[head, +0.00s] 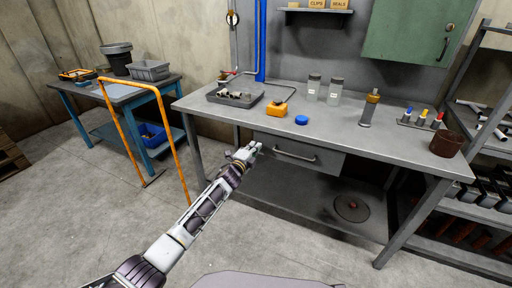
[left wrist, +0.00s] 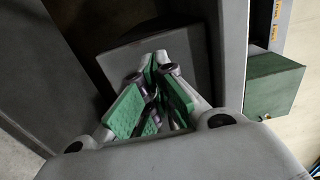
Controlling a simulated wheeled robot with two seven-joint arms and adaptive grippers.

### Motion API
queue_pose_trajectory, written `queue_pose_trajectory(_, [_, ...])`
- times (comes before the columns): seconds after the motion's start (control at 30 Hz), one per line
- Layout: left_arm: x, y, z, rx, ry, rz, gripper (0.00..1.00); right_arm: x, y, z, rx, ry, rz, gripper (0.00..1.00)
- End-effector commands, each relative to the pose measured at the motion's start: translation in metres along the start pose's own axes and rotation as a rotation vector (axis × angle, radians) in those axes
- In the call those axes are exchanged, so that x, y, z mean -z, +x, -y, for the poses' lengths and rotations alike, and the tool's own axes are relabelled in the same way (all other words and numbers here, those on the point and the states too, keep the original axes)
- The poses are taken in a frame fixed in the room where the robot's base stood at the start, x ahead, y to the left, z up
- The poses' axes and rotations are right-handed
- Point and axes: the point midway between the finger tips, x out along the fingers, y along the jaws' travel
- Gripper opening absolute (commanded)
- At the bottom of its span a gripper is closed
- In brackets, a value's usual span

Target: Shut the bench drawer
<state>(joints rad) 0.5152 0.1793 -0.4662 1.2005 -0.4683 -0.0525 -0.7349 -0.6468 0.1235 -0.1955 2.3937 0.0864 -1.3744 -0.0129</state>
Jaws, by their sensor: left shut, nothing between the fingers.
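The grey bench drawer (head: 324,162) hangs under the front edge of the workbench (head: 350,128) in the head view, with a bar handle across its front. I cannot tell exactly how far it stands out. My left gripper (head: 254,149) is shut and empty at the left end of the drawer front, left of the handle. I cannot tell whether it touches the drawer. In the left wrist view its green-padded fingers (left wrist: 154,90) are together in front of a grey panel (left wrist: 120,62). My right gripper is not in view.
An orange rail (head: 180,150) and a blue table (head: 170,92) stand left. Floor before the bench is clear.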

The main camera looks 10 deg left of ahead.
Motion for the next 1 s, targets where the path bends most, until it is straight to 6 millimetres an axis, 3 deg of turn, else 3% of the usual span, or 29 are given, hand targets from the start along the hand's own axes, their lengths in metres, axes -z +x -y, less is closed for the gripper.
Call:
queue_pose_trajectory(0.7, [-0.003,-0.032,-0.002,-0.004,0.0,0.0,0.0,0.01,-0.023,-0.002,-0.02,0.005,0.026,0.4])
queue_pose_trajectory(1.0, [-0.003,-0.057,-0.001,-0.003,-0.001,0.0,0.0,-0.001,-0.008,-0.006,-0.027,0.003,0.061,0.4])
